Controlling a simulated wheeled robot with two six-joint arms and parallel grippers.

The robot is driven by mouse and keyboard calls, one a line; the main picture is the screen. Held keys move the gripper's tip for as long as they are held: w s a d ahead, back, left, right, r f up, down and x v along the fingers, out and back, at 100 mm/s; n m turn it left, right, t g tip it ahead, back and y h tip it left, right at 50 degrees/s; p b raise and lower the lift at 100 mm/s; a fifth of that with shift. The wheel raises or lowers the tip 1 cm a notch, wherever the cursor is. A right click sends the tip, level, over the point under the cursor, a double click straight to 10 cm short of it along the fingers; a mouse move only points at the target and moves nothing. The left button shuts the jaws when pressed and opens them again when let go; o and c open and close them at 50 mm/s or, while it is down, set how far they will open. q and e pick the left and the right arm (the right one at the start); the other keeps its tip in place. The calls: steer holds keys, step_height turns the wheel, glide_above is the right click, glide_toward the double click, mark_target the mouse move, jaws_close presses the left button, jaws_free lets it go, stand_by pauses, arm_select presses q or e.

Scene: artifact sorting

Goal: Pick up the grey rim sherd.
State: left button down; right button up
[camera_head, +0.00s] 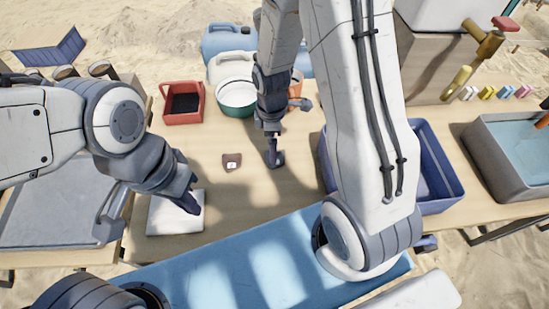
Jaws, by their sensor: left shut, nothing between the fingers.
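My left gripper (189,204) is shut and empty, low over the white square pad (160,218) at the left of the table. My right gripper (272,142) points down over the middle of the table. A small slate-grey curved shape (275,159) is at its tip; I cannot tell whether this is the grey rim sherd or part of the fingers. A small dark brown piece with a white label (232,161) lies flat on the table between the two grippers, apart from both. No other piece looks like a grey rim sherd.
A red bin (184,117) and a green-and-white bucket (236,110) stand at the back. A blue crate (445,203) is at the right, partly behind my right arm. A grey basin of water (490,165) stands further right. The table around the brown piece is clear.

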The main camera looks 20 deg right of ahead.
steer(key=f, duration=0.6)
steer(key=shift+w+a, duration=0.1)
steer(key=shift+a, duration=0.1)
steer(key=shift+r, duration=0.1)
steer(key=c, duration=1.2)
